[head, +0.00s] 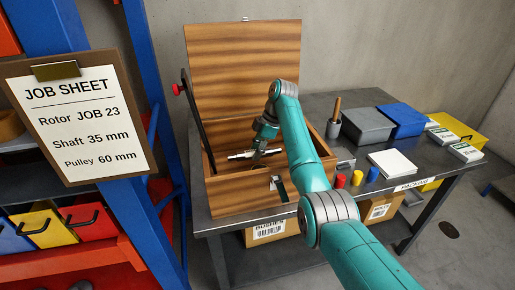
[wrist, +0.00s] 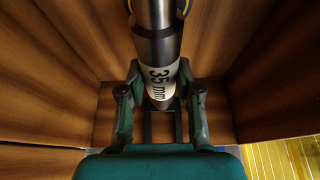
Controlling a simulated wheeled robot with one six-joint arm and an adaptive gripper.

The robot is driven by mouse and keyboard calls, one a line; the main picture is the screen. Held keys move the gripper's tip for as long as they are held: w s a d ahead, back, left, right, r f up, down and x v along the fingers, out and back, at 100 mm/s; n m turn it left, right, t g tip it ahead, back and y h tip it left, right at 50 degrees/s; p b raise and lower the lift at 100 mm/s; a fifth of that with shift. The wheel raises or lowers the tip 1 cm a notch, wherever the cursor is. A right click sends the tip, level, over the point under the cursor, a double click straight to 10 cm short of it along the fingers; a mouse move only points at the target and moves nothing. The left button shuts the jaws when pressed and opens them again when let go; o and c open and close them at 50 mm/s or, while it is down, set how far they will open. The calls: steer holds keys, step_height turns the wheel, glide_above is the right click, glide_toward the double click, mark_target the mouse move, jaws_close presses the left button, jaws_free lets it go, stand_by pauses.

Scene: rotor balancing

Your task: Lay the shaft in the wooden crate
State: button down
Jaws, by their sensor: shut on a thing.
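The wooden crate (head: 235,197) stands on the dark table with its lid (head: 243,68) raised at the back. My gripper (head: 259,157) reaches down into the crate. It is shut on the steel shaft (head: 240,155), which lies roughly level across the gripper inside the crate walls. In the wrist view the shaft (wrist: 157,45) runs up from between the fingers of my gripper (wrist: 160,95), and its white label reads "35 mm". Crate walls (wrist: 70,60) surround it there. Whether the shaft touches the crate floor I cannot tell.
A job sheet (head: 80,120) on a clipboard names a 35 mm shaft. A grey bin (head: 367,126), a blue bin (head: 402,119), a white block (head: 392,163) and small red, yellow and blue pieces stand right of the crate. A lid stay with a red knob (head: 178,89) rises at the crate's left.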

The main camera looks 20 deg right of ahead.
steer(key=shift+f, duration=3.05)
steer(key=shift+f, duration=0.1)
steer(key=c, duration=0.8)
jaws_free()
steer(key=shift+f, duration=0.15)
steer(key=v, duration=1.2)
steer(key=shift+d, duration=0.1)
